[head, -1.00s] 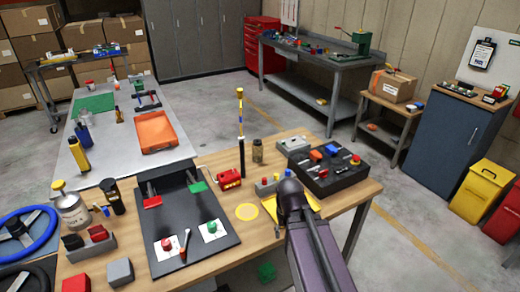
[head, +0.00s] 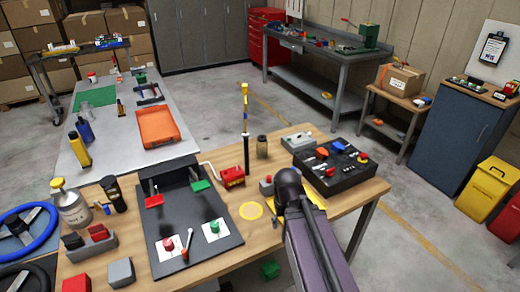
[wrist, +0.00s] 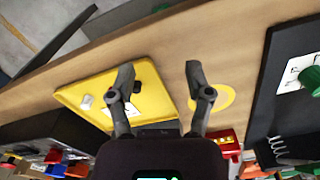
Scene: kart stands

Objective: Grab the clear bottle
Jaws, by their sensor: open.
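A small see-through jar-like bottle (head: 262,147) with a dark cap stands upright on the wooden bench, right of the tall yellow-and-black rod. A larger pale bottle (head: 74,208) with a yellow cap stands at the bench's left; I cannot tell for sure which one is the clear bottle. Neither bottle is recognisable in that view. In the head view my own arm hides the gripper.
A red box with a crank (head: 232,176) and the tall rod (head: 245,115) stand left of the small bottle. A black board (head: 190,238) covers the bench's middle.

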